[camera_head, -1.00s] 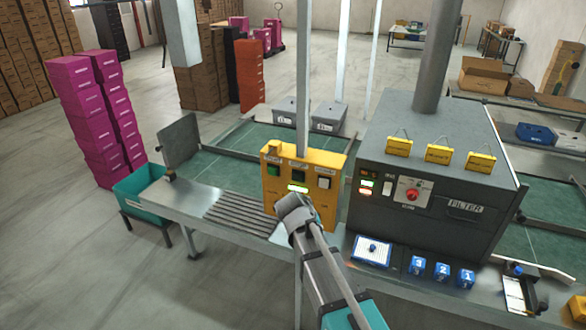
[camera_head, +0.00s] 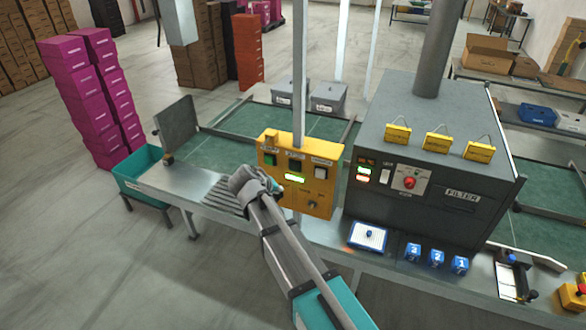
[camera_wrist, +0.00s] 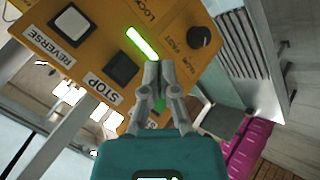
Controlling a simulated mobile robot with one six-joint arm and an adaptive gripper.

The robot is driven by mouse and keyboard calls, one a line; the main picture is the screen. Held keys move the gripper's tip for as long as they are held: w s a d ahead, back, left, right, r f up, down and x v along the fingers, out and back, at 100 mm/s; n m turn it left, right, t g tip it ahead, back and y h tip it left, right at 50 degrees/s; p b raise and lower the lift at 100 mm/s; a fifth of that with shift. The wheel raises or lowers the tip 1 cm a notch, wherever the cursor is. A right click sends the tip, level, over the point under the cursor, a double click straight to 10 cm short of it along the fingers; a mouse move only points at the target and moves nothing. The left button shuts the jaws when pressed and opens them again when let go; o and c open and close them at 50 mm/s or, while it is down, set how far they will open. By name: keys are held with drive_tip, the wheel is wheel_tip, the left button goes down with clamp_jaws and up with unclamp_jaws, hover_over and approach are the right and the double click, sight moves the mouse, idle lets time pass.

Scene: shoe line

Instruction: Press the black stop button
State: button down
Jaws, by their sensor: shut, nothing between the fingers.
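The black stop button (camera_head: 294,166) sits on the upper middle of the yellow control box (camera_head: 318,203), between a green button (camera_head: 270,160) and a white button (camera_head: 320,173). In the wrist view the black button (camera_wrist: 122,67) shows beside its STOP label, left of my fingertips. My gripper (camera_wrist: 158,66) is shut and empty, in front of the box face, over the lower end of the lit green display (camera_wrist: 141,42). The green button (camera_wrist: 158,106) is partly hidden behind the fingers. In the head view my gripper (camera_head: 262,184) is at the box's left side. Contact cannot be told.
A dark knob (camera_wrist: 199,37) is on the box, right of my fingertips in the wrist view. A grey pole (camera_head: 299,80) rises behind the box. The grey filter machine (camera_head: 440,150) stands to the right. A teal bin (camera_head: 137,171) is at the left end of the line.

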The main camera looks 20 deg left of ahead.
sight(293, 171)
drive_tip(key=shift+w, duration=0.15)
drive_tip(key=shift+w+d, duration=0.2)
drive_tip(key=shift+w, duration=1.95)
drive_tip(key=shift+w+d, duration=0.2)
drive_tip(key=shift+w, duration=1.9)
drive_tip(key=shift+w, duration=0.2)
drive_tip(key=shift+w, duration=0.2)
drive_tip(key=shift+w, duration=0.6)
drive_tip(key=shift+s, duration=1)
drive_tip(key=shift+s+a, duration=0.2)
drive_tip(key=shift+s, duration=2.3)
